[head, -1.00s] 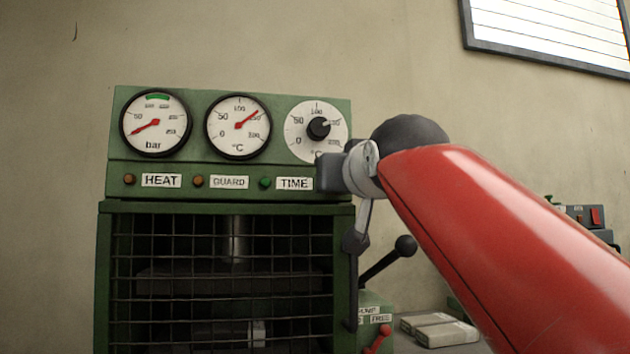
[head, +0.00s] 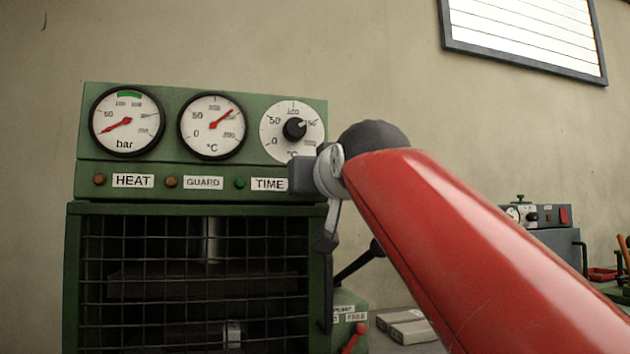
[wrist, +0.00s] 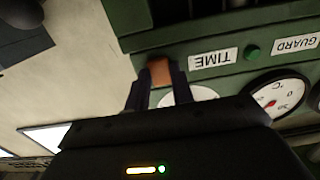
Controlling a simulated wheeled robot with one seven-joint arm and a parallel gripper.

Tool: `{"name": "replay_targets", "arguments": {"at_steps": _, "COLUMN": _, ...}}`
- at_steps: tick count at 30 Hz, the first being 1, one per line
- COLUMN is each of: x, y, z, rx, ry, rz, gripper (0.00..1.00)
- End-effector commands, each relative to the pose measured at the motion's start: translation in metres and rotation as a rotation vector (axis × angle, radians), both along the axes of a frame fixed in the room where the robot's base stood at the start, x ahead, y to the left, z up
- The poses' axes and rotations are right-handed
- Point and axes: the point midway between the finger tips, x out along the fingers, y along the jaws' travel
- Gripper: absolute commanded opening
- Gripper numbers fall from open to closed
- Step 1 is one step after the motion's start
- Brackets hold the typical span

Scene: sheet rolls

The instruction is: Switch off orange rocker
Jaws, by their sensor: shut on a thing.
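The orange rocker (wrist: 159,70) shows in the wrist view at the end of the green panel, beside the TIME label (wrist: 213,59). My gripper (wrist: 162,75) has its two dark fingers on either side of the rocker and is shut on it. In the head view my gripper (head: 303,174) is at the right end of the panel's label row, just right of the TIME label, and hides the rocker. I cannot tell the rocker's tilt.
The green press (head: 200,262) has a wire guard, two gauges and a black knob (head: 294,129). A black-handled lever (head: 360,262) and a red lever (head: 354,338) stand at its right. A grey device (head: 550,235) with a red switch is farther right.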

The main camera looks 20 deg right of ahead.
Motion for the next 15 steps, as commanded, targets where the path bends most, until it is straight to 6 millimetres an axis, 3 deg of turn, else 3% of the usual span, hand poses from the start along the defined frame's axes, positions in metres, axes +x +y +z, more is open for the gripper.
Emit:
{"name": "replay_targets", "arguments": {"at_steps": 3, "x": 0.0005, "y": -0.0006, "z": 0.01, "rx": 0.001, "ry": 0.06, "rz": -0.001, "gripper": 0.01}}
{"name": "replay_targets", "arguments": {"at_steps": 15, "x": 0.0005, "y": 0.0002, "z": 0.0045, "rx": -0.001, "ry": 0.145, "rz": 0.0, "gripper": 0.01}}
